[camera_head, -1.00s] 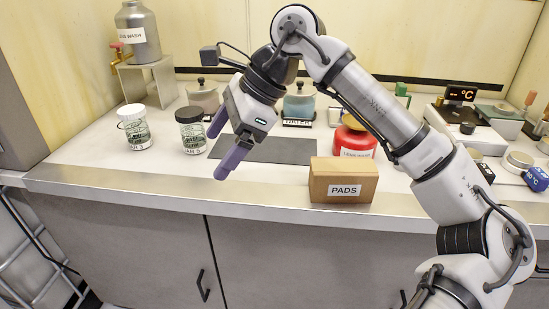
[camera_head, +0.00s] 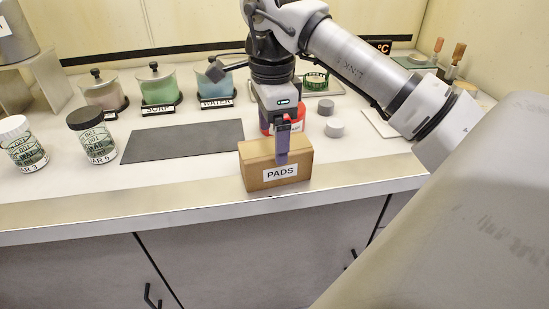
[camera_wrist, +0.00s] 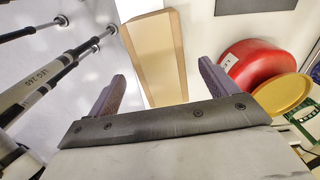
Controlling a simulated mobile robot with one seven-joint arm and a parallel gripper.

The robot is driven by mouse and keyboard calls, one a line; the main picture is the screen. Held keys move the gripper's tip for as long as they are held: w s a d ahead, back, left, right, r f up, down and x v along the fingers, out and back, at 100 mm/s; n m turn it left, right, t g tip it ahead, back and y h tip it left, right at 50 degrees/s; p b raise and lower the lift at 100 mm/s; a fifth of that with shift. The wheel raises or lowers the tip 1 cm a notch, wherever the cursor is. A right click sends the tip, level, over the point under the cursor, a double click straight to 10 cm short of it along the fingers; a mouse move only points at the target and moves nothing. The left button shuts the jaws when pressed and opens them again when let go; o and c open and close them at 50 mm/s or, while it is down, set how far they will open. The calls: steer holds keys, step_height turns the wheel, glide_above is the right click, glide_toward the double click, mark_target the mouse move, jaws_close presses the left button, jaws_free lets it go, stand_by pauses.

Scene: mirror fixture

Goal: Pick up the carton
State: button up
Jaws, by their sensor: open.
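The carton is a brown box (camera_head: 255,172) with a white PADS label, upright near the front edge of the counter. My gripper (camera_head: 283,150) points down over it. The gripper is open; I cannot tell whether a finger touches the carton.
A red container (camera_head: 265,122) stands close behind the carton, partly hidden by my gripper; it also shows in the wrist view (camera_wrist: 255,62). A dark mat (camera_head: 180,141) lies to the left. Jars (camera_head: 95,138) and lidded canisters (camera_head: 158,88) stand farther left and behind. A grey cylinder (camera_head: 334,129) is at right.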

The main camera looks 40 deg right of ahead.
steer(key=shift+s+d+f+p, duration=0.1)
steer(key=shift+f+p, duration=0.1)
steer(key=shift+f, duration=1.35)
steer(key=shift+d+f+p, duration=0.1)
steer(key=shift+f+p, duration=0.1)
steer(key=shift+f, duration=1.3)
steer(key=c, duration=1.2)
steer(key=shift+r, duration=0.1)
